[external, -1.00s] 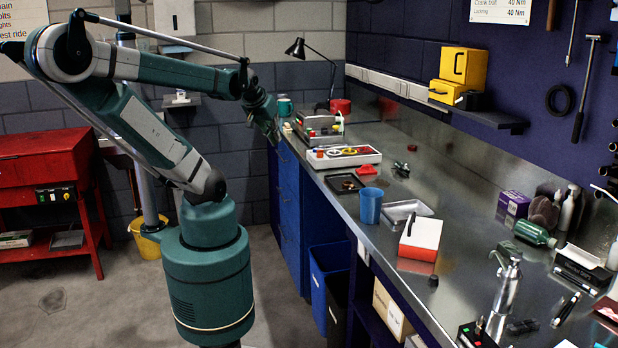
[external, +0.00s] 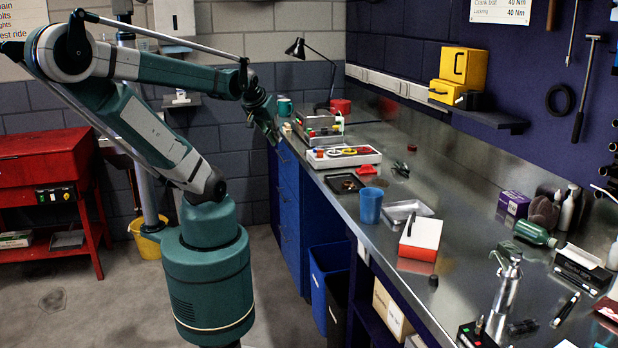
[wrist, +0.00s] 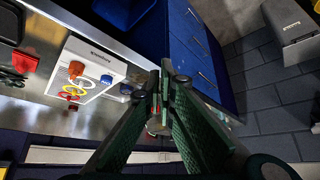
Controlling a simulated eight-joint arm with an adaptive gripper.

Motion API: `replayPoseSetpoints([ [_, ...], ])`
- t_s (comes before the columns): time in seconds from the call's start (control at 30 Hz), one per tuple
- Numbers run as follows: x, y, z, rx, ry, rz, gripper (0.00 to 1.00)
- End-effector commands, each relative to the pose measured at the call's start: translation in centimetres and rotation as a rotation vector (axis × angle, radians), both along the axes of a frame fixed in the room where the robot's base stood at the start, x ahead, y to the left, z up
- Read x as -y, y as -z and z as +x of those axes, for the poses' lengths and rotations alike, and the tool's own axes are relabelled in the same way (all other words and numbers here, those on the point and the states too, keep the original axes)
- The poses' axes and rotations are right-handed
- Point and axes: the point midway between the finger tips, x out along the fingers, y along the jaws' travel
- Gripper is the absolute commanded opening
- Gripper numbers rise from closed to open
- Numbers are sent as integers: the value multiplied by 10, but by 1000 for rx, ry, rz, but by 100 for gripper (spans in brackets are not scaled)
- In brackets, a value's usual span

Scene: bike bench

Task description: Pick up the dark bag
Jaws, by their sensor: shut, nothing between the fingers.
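I cannot make out a thing that is surely the dark bag. A dark brown, soft-looking lump (external: 544,212) stands against the back wall at the right of the bench, beside a purple box; I cannot tell whether it is a bag. My gripper (external: 274,138) hangs at the far left end of the bench, well away from that lump. In the wrist view my gripper (wrist: 163,82) has its green fingers together at the tips, with nothing held between them.
The steel bench (external: 385,258) runs along the wall. A shelf (external: 478,112) juts above.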

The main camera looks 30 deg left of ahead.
Motion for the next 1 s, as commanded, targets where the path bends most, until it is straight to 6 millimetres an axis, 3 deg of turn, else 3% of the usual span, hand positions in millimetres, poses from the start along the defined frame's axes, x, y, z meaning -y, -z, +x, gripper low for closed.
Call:
replayPoseSetpoints([
  [0.03, 0, 0, 0, 0, 0, 0, 9],
  [0.27, 0, 0, 0, 0, 0, 0, 40],
  [0.67, 1, -1, 1, -2, -2, -3, 40],
  [1.0, 19, -21, 20, -40, -31, -51, 40],
])
